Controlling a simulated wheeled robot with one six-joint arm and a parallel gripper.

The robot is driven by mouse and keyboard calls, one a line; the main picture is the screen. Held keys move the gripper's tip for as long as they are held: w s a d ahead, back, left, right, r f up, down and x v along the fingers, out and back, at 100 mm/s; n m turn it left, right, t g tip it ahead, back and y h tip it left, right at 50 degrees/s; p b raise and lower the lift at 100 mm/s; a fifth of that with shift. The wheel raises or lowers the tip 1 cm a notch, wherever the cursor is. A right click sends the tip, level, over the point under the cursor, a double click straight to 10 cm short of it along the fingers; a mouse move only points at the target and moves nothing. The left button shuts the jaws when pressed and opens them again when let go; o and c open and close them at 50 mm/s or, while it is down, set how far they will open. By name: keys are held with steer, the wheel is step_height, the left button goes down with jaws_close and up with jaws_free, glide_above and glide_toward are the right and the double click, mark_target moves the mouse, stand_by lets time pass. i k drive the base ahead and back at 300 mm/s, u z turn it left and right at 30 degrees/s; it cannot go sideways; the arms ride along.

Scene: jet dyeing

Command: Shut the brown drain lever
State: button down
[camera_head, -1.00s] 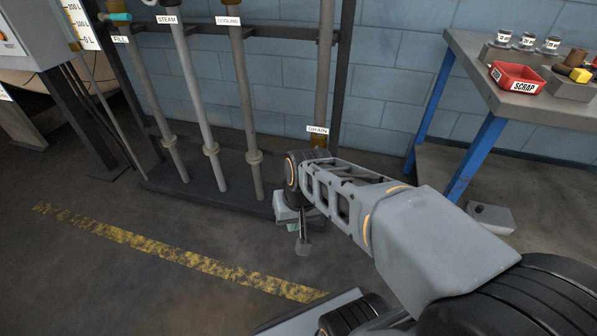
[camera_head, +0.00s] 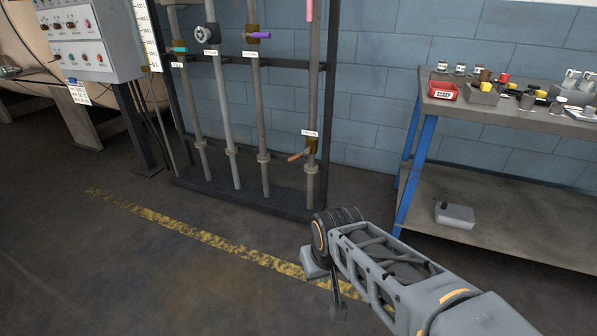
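The brown drain lever (camera_head: 299,156) sticks out to the left, tilted slightly down, from a brass valve (camera_head: 312,146) on the rightmost pipe. A drain label (camera_head: 310,133) sits just above the valve. My gripper (camera_head: 338,312) hangs below my wrist, in front of the pipe rack and well apart from the lever. Its fingers are small and partly hidden, and I cannot see whether they are open. No object shows in them.
Other pipes carry a teal lever (camera_head: 179,50), a round handwheel (camera_head: 207,34) and a purple lever (camera_head: 259,36). A control cabinet (camera_head: 95,40) stands at left. A workbench (camera_head: 500,113) with blue legs holds a red scrap tray (camera_head: 443,91). The floor before the rack is clear.

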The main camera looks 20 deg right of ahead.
mark_target(307, 151)
steer(key=u, duration=0.6)
steer(key=i, duration=0.6)
steer(key=u, duration=0.5)
steer(key=i, duration=0.8)
steer(key=z, duration=0.85)
steer(key=i, duration=0.7)
steer(key=z, duration=0.7)
